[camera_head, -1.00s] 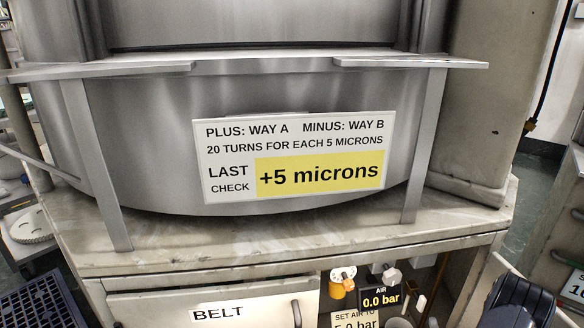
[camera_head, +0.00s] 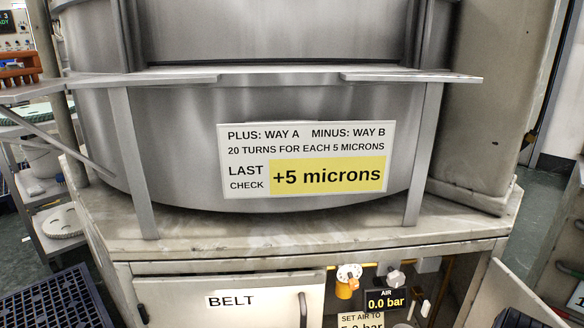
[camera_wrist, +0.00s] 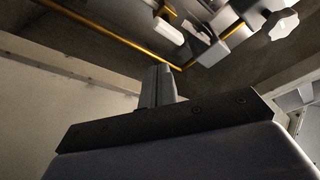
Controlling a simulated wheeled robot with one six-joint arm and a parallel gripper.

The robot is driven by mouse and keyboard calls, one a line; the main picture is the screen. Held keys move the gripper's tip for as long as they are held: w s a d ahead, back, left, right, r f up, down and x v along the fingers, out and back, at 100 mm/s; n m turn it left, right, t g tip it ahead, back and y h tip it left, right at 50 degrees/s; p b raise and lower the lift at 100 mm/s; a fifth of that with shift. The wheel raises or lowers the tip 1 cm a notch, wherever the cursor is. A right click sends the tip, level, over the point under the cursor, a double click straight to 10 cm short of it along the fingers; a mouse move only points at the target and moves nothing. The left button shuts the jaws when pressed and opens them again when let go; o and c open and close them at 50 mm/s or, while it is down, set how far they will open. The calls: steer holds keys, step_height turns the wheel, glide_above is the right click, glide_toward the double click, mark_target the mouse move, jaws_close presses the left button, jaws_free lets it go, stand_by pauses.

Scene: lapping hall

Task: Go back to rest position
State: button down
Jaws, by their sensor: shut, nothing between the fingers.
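My gripper (camera_wrist: 158,84) shows in the wrist view with its fingers together and nothing between them. It points into a beige-walled compartment with a yellow pipe (camera_wrist: 110,32) and pale valve parts near the top of the picture. The fingers appear apart from these parts.
A large steel machine drum (camera_head: 170,150) carries a sign (camera_head: 306,160) reading "+5 microns". Below are a BELT door (camera_head: 170,300), an air gauge (camera_head: 386,301) reading 0.0 bar, a valve and an open cabinet door (camera_head: 515,290). Floor shows at right.

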steer(key=shift+v, duration=0.9)
